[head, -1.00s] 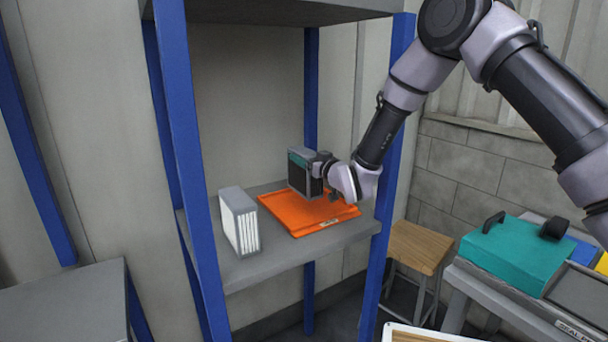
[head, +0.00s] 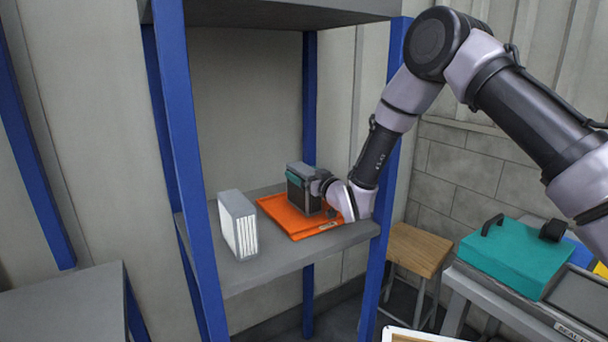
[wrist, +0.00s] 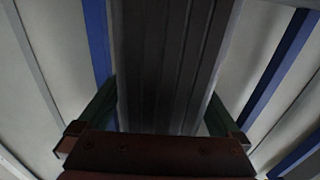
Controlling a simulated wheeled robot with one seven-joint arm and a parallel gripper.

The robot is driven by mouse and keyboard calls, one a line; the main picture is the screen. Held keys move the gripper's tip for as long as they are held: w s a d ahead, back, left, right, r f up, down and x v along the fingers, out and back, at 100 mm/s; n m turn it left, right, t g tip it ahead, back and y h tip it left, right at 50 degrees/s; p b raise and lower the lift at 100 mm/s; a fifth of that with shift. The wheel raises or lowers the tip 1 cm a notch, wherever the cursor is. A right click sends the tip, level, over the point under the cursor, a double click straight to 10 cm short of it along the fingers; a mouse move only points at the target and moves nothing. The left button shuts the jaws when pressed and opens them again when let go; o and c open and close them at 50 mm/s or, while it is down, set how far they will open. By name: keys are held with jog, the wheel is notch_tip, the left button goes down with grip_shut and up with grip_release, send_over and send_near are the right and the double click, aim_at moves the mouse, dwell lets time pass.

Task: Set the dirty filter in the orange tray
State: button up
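The dirty filter (head: 308,196), a dark grey pleated block, stands upright over the orange tray (head: 272,208) on the shelf. Its lower edge is at the tray floor; I cannot tell whether it touches or hovers just above. My gripper (head: 297,179) reaches in from the right, with a teal finger along the filter's side. In the wrist view, the filter (wrist: 165,60) fills the space between the two fingers of my gripper (wrist: 160,100), which is shut on it.
A white pleated filter in a grey frame (head: 238,225) stands on the shelf (head: 300,255), left of the tray. Blue posts (head: 192,150) frame the shelf. A wooden stool (head: 418,250) and a bench with a teal case (head: 515,250) are at right.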

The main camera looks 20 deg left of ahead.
jog(key=shift+r, duration=0.15)
jog(key=v, duration=1.2)
jog(key=shift+s, duration=0.1)
